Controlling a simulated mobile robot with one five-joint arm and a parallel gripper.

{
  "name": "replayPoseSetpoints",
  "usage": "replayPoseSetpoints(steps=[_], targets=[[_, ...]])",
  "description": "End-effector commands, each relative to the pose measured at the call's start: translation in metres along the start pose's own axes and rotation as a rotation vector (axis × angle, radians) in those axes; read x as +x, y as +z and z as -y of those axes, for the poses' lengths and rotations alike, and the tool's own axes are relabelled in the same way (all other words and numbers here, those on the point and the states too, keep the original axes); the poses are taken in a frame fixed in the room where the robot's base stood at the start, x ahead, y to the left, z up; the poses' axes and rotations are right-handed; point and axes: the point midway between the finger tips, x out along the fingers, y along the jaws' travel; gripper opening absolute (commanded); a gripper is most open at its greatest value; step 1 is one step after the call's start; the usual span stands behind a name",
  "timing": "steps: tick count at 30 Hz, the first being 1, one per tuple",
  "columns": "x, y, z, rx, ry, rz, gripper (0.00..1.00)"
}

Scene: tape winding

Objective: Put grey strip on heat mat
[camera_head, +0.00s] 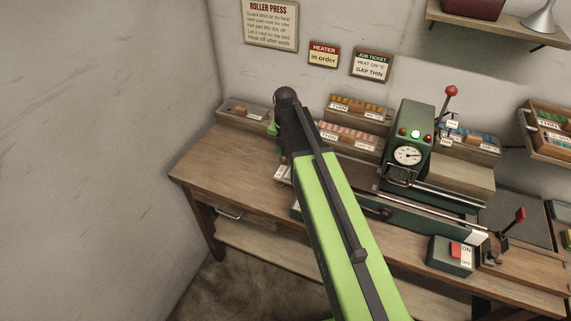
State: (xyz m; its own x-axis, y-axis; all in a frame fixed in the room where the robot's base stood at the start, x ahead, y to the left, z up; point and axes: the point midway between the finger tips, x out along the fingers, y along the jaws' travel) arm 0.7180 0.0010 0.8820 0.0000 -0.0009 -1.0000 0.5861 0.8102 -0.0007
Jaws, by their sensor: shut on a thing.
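My green arm (345,230) reaches from the bottom edge up over the left part of the bench and bends at a dark joint (287,97). A small green part of my arm shows just left of it. My gripper and anything in it are hidden behind the arm. I cannot make out a grey strip. No mat is clearly marked as the heat mat; a dark flat panel (520,222) lies on the bench right of the press, and I cannot tell if it is that mat.
A green roller press (414,130) with a dial and lit green lamp stands on the wooden bench (215,160). Boxes of coloured strips (350,134) line the back. A switch box (450,256) sits in front, near a red-knobbed lever (519,216). The bench's left end is mostly clear.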

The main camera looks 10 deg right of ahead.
Motion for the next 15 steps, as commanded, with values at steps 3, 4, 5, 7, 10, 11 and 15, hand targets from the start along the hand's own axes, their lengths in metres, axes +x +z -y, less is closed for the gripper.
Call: replayPoseSetpoints(steps=[3, 4, 5, 7, 10, 11, 15], targets=[[0.026, 0.000, 0.000, 0.000, 0.000, 0.000, 0.00], [0.031, 0.000, 0.000, 0.001, 0.000, 0.000, 0.00], [0.036, 0.000, 0.000, 0.001, 0.000, 0.000, 0.00], [0.041, 0.004, 0.001, 0.001, 0.000, 0.000, 0.00], [0.037, 0.004, 0.002, 0.001, 0.000, 0.000, 0.00], [0.036, 0.004, 0.002, 0.001, 0.000, 0.000, 0.00], [0.037, 0.004, 0.002, 0.001, 0.000, 0.000, 0.00]])
